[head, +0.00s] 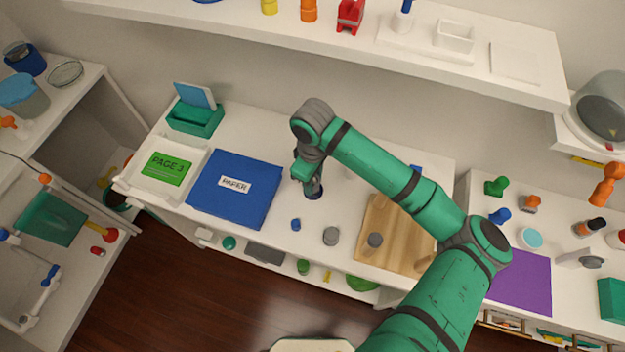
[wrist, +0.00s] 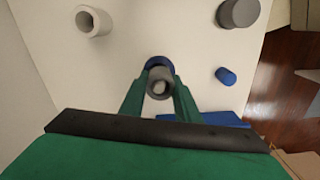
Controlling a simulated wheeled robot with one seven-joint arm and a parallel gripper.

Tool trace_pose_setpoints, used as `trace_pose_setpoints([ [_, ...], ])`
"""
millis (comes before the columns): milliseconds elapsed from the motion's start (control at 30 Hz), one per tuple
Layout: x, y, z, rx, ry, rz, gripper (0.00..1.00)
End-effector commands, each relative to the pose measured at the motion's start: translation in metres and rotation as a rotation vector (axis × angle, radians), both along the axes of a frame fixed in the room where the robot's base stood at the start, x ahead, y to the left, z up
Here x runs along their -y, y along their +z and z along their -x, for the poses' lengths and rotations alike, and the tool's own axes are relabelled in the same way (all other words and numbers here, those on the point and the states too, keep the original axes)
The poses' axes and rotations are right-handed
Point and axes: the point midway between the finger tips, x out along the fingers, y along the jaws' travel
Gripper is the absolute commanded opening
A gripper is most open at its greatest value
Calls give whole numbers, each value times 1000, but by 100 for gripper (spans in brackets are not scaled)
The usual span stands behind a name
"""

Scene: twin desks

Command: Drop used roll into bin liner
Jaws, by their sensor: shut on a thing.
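My gripper (head: 313,190) is low over the middle of the white desk, pointing down. In the wrist view its two green fingers (wrist: 160,90) are shut on a small grey roll (wrist: 160,82) with a hole in its end. A dark blue round piece (wrist: 158,62) is right behind the roll; it also shows under the gripper in the head view (head: 315,195). I cannot tell whether the roll touches it or sits in it. A dark round bin-like opening (head: 118,197) is low in the gap left of the desk, partly hidden by the desk; its liner is unclear.
A white roll (wrist: 93,20) stands farther back. A blue cylinder (head: 296,224) and a grey cylinder (head: 331,236) stand near the front edge. The blue paper folder (head: 235,190) and white tray (head: 167,168) are left; a wooden board (head: 395,245) is right. A shelf hangs behind.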

Motion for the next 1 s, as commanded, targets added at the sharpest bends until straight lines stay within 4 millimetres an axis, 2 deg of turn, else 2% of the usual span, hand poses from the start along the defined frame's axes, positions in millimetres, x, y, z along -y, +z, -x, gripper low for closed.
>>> trace_pose_setpoints([
  [767, 0, -9, 1, -5, 2, 1, 5],
  [800, 0, -9, 2, -5, 2, 1, 32],
  [867, 0, -9, 1, -5, 2, 1, 46],
  [900, 0, -9, 1, -4, 2, 0, 51],
  [1000, 0, -9, 1, -4, 2, 0, 51],
])
